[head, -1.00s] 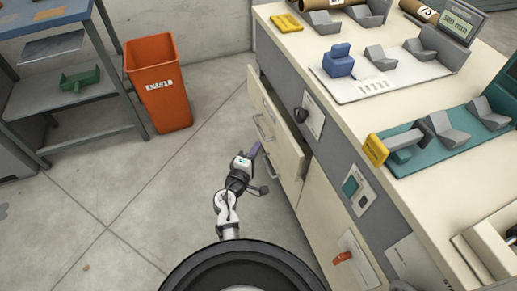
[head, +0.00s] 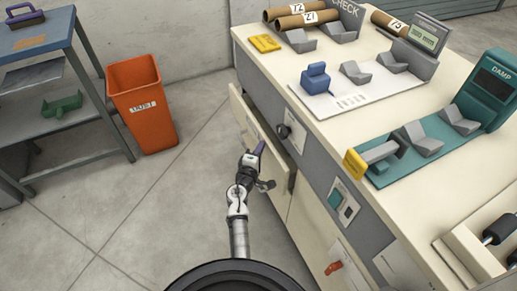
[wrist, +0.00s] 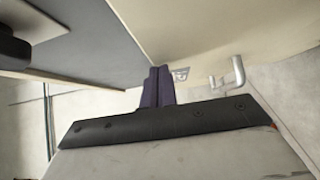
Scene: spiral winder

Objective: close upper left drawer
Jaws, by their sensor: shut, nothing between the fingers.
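The upper left drawer (head: 244,117) of the cream workbench stands partly open, its cream front pulled out from the grey cabinet face. My gripper (head: 261,147) is at the outer side of the drawer front, with its purple fingers together and empty. In the wrist view the shut fingers (wrist: 158,86) point toward the cream drawer front (wrist: 215,35), close to a small label. A metal handle (wrist: 236,75) is to the right of the fingers, not held. I cannot tell whether the fingertips touch the front.
A black knob (head: 283,131) sits on the grey cabinet face beside the drawer. The benchtop (head: 300,84) carries cardboard tubes, grey cradles and a teal device (head: 487,90). An orange bin (head: 143,105) and a grey shelf unit (head: 72,75) stand left. Floor between them is clear.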

